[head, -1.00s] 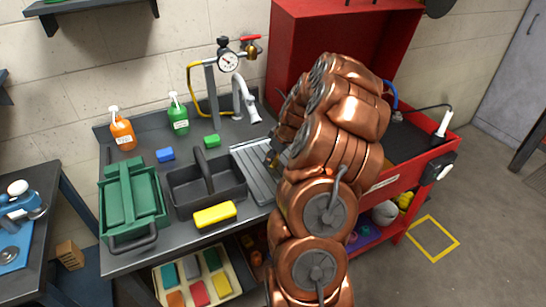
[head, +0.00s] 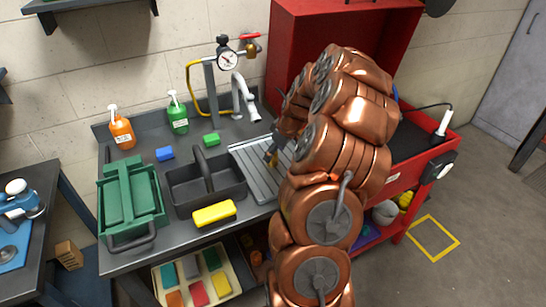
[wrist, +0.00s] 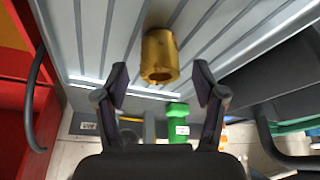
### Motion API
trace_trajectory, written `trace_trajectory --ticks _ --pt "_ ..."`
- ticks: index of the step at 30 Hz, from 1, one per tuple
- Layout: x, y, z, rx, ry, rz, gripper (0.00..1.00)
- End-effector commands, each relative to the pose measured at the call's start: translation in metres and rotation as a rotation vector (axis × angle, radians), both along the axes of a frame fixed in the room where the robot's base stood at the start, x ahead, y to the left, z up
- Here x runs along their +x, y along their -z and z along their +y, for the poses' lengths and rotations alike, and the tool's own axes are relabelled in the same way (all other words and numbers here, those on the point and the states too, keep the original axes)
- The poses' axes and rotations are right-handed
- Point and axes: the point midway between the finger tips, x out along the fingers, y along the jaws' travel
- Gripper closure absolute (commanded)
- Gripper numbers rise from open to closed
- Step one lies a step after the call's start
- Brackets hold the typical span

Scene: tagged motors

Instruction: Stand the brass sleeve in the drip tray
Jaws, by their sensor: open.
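The brass sleeve (wrist: 160,58) is in the wrist view, on the grey ribbed drip tray (wrist: 100,30). It appears to stand upright there, its open end facing the bottom of that picture. My gripper (wrist: 161,80) is open, with one finger on each side of the sleeve and a clear gap to both. In the head view the drip tray (head: 252,172) lies beside the sink tap, partly hidden by my arm. A small brass patch of the sleeve (head: 272,160) shows there near my gripper, which is mostly hidden.
A black caddy (head: 180,192) and a yellow sponge (head: 214,213) are just left of the tray. The tap (head: 245,100) rises behind it. A green block (head: 211,139) and soap bottles stand farther back. A red cabinet (head: 300,50) is on the right.

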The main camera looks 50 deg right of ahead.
Motion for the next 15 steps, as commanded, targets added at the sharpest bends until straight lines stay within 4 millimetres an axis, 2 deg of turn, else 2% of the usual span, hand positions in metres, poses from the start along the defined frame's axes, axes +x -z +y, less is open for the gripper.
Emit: trace_trajectory --ticks 9,15 --pt "-0.019 -0.048 -0.004 -0.004 0.002 -0.005 0.30" --pt "-0.030 -0.073 -0.005 -0.002 0.002 -0.001 0.30"
